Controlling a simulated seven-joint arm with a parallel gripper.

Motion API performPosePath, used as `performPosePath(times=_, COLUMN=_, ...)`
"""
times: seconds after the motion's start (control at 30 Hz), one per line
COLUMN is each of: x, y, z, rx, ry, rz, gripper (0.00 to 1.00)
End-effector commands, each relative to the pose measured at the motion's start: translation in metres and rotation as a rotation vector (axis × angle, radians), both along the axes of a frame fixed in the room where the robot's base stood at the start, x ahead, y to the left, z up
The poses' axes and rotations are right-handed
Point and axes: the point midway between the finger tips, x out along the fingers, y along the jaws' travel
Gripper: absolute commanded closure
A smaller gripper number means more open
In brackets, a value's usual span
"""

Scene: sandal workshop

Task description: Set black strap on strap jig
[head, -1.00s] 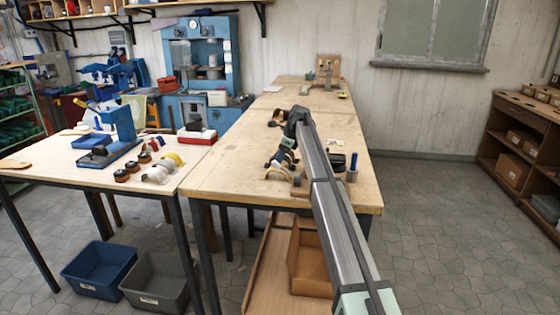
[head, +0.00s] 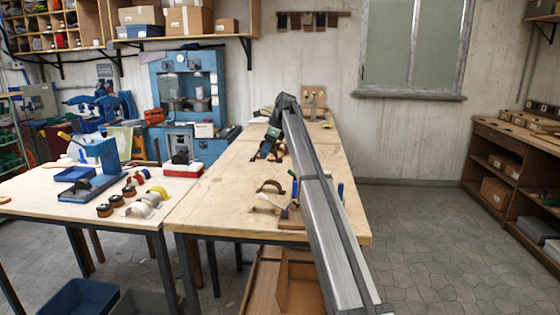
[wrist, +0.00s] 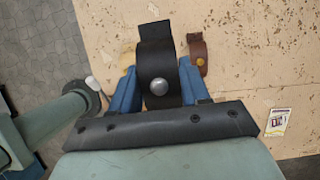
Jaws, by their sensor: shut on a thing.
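My gripper (head: 268,152) is over the long bench, seen small in the head view beyond my arm. In the wrist view, its blue fingers (wrist: 153,90) are shut on a black strap (wrist: 153,62) with a round metal stud. The strap is bent in a loop and stands out beyond the fingertips above the pale wood. I cannot surely pick out the strap jig. A brown wooden block (head: 289,216) stands near the bench's front, partly hidden by my arm.
A brown strap (wrist: 197,52) lies on the bench (head: 215,203) beside the held strap. A curved brown piece (head: 270,186) lies nearer the front. A small card (wrist: 277,122) is on the wood. A wooden stand (head: 313,101) is at the far end. The bench's left front is clear.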

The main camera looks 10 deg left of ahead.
Motion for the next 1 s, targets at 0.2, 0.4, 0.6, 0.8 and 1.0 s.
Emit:
performPosePath(times=0.2, x=-0.002, y=-0.002, z=-0.004, rx=0.000, ry=0.001, rz=-0.001, gripper=0.83)
performPosePath(times=0.4, x=-0.013, y=-0.009, z=-0.041, rx=0.000, ry=0.000, rz=-0.001, gripper=0.83)
performPosePath(times=0.6, x=-0.021, y=-0.015, z=-0.081, rx=0.000, ry=-0.002, rz=-0.001, gripper=0.83)
performPosePath(times=0.8, x=-0.020, y=-0.014, z=-0.110, rx=0.000, ry=-0.001, rz=0.000, gripper=0.83)
performPosePath(times=1.0, x=-0.020, y=-0.014, z=-0.135, rx=0.000, ry=-0.002, rz=0.000, gripper=0.83)
